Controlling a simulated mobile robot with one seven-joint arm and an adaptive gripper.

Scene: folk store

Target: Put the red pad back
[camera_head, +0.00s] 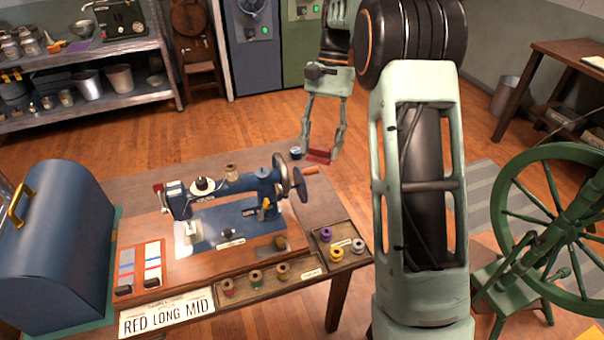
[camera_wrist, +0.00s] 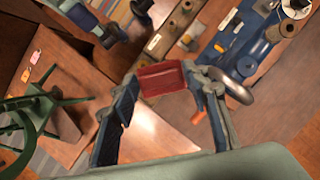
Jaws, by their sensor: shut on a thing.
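The red pad (camera_head: 318,156) is a small flat red block held between the fingertips of my gripper (camera_head: 321,153), which is shut on it. In the head view they hang above the back right corner of the worktable (camera_head: 255,165), behind the sewing machine's handwheel. In the wrist view the red pad (camera_wrist: 163,78) spans the gap between the two fingers of my gripper (camera_wrist: 163,85). The blue sewing machine (camera_head: 235,195) stands on the table.
A blue domed case (camera_head: 50,245) stands at the left of the table. Spool trays (camera_head: 345,262) line the right and front. A green spinning wheel (camera_head: 560,215) stands at right. Metal shelves (camera_head: 85,110) stand behind.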

